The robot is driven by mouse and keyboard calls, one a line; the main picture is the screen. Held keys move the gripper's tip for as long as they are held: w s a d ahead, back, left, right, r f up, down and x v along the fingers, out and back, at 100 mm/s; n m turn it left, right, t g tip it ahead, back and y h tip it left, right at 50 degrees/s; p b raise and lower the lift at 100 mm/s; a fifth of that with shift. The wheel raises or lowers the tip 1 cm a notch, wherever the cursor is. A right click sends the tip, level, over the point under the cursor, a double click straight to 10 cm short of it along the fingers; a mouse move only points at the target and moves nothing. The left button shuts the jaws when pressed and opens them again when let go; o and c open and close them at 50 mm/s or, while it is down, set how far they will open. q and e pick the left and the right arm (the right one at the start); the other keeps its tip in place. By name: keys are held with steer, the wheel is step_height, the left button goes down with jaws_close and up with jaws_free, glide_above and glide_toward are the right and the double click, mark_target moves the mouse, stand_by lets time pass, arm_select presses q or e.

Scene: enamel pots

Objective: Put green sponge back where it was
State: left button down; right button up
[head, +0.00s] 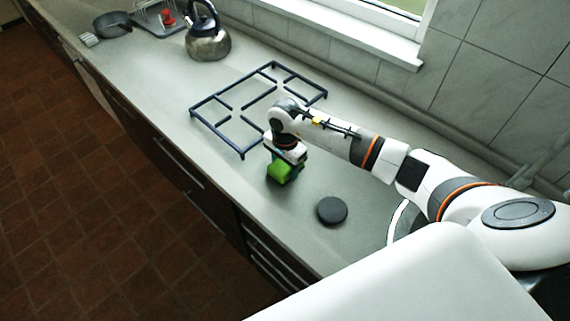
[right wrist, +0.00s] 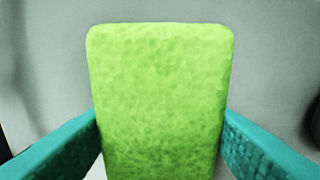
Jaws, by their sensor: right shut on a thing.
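The green sponge (head: 279,171) is at the end of my right arm, over the counter between the hob grate and a dark round disc. My right gripper (head: 286,160) is shut on it. In the right wrist view the sponge (right wrist: 160,95) fills the middle, with a teal finger of the right gripper (right wrist: 160,140) against each side. I cannot tell whether the sponge touches the counter. My left gripper is not in view.
The dark disc (head: 332,210) lies on the counter (head: 225,185) to the right of the sponge. The black grate (head: 238,150) lies behind it. A kettle (head: 208,42), a grey pan (head: 113,24) and a rack (head: 160,15) stand at the far end. The counter's front edge is close.

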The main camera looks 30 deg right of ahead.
steer(key=shift+f, duration=0.25)
steer(key=o, duration=1)
steer(key=shift+r, duration=0.1)
steer(key=shift+c, duration=0.2)
steer(key=shift+r, duration=0.2)
steer(key=shift+w+r, duration=0.1)
steer(key=shift+r, duration=0.25)
step_height(320, 180, up, 10)
steer(key=b, duration=0.3)
steer(key=shift+r, duration=0.65)
steer(key=shift+f, duration=0.1)
